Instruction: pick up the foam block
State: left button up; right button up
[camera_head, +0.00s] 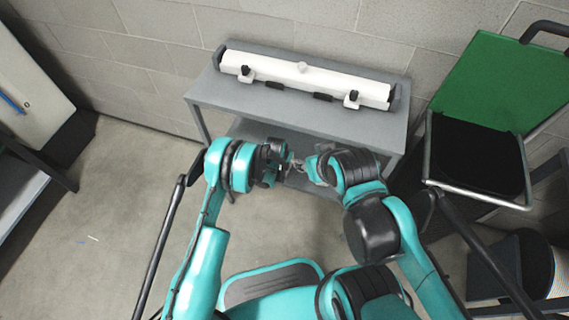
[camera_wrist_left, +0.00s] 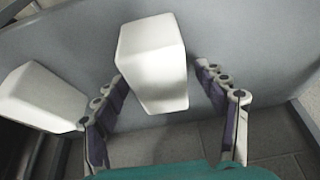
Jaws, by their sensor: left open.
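In the left wrist view a white block with rounded edges (camera_wrist_left: 152,55), which looks like the foam block, stands on a grey surface. My left gripper (camera_wrist_left: 162,78) is open, with one finger on each side of this block. Gaps seem to show between fingers and block; contact is not clear. In the head view my left gripper (camera_head: 279,163) is low in front of the grey table, and no foam block can be made out there. My right gripper (camera_head: 306,166) is close beside it, partly hidden by its own arm, and its jaws are unclear.
A second white block (camera_wrist_left: 38,97) lies left of the first in the wrist view. A grey table (camera_head: 375,128) against the wall carries a long white bar (camera_head: 318,80) with black clips. A green-backed chair (camera_head: 490,85) stands right.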

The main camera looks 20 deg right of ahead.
pick_arm(q)
jog(key=shift+f, duration=0.1)
jog(key=shift+c, duration=0.4)
jog(key=c, duration=1)
